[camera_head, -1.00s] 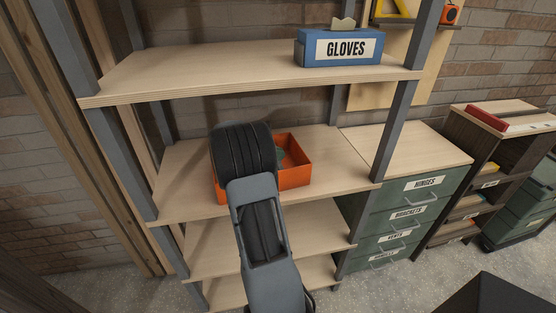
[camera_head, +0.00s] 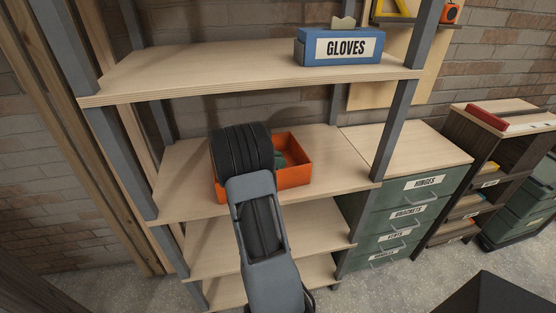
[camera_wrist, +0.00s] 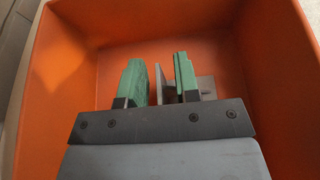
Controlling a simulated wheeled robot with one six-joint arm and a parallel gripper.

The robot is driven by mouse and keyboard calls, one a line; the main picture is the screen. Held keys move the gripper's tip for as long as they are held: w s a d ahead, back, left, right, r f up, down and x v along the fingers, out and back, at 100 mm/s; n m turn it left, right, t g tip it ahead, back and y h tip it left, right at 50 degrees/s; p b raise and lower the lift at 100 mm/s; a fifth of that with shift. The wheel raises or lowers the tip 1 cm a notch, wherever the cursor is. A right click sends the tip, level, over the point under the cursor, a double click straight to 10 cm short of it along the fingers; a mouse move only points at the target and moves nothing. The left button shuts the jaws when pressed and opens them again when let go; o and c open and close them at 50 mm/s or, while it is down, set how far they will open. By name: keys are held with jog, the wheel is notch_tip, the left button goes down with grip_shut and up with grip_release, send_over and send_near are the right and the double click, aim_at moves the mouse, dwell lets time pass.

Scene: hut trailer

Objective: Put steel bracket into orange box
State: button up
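The orange box (camera_head: 294,178) sits on the middle shelf, partly hidden by my arm in the head view. In the wrist view its orange walls (camera_wrist: 272,60) surround my gripper (camera_wrist: 160,82). The two green fingers are apart, pointing into the box. The grey steel bracket (camera_wrist: 206,87) is inside the box at the right finger. One grey plate of it stands between the fingers close to the right one, and another part shows to the right of that finger. A gap shows between the plate and the left finger. Its lower part is hidden by the gripper body.
The upper shelf (camera_head: 200,77) with a blue GLOVES box (camera_head: 340,48) hangs over the shelf with the orange box. Grey posts stand at the shelf's sides. A green drawer cabinet (camera_head: 408,200) stands to the right. The shelf left of the box is bare.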

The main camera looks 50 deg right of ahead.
jog(key=shift+r, duration=0.2)
jog(key=v, duration=1.2)
jog(key=shift+f, duration=0.1)
